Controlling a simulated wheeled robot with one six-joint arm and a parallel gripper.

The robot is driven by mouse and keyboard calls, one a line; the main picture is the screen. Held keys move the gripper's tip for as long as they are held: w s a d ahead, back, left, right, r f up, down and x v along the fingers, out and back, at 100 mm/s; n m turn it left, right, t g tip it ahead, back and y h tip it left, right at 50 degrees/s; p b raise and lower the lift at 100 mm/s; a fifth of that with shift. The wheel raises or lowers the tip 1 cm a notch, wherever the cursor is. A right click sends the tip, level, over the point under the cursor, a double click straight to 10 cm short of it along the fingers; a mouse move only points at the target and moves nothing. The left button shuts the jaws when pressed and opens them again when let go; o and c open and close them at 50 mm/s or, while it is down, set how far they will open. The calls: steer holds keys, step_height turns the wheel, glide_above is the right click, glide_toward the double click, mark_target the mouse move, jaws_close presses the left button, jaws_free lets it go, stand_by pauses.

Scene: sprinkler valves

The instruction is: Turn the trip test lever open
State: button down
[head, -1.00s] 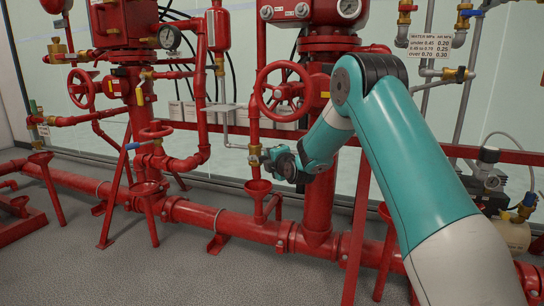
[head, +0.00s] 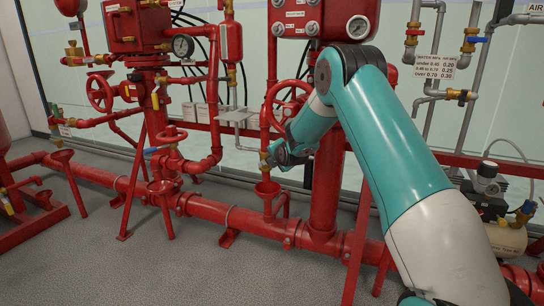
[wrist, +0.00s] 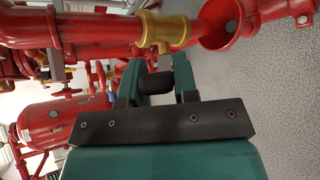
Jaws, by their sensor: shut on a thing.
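The trip test valve is a brass body (wrist: 165,30) on a red pipe, seen close up in the wrist view. A dark lever end (wrist: 154,83) lies below it, between my fingers. My gripper (wrist: 158,70) is shut on this lever, one teal finger on each side. In the head view my gripper (head: 273,155) is at the small brass valve (head: 264,154), just above a red funnel (head: 267,187). My own wrist and fingers hide most of the lever there, so its exact angle is unclear.
The red funnel (wrist: 222,30) is close to the right of the valve in the wrist view. A red handwheel (head: 288,104) and a thick red riser (head: 325,190) stand close to my arm. A red pipe (head: 250,225) runs low across the front; grey floor lies before it.

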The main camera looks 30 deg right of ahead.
steer(key=shift+f, duration=0.1)
steer(key=c, duration=0.9)
jaws_free()
steer(key=shift+s, duration=0.1)
steer(key=shift+s+a+r, duration=0.15)
steer(key=shift+s+r, duration=0.1)
steer(key=shift+r, duration=0.05)
steer(key=p+v, duration=0.5)
steer(key=v, duration=1.1)
steer(key=shift+s, duration=0.3)
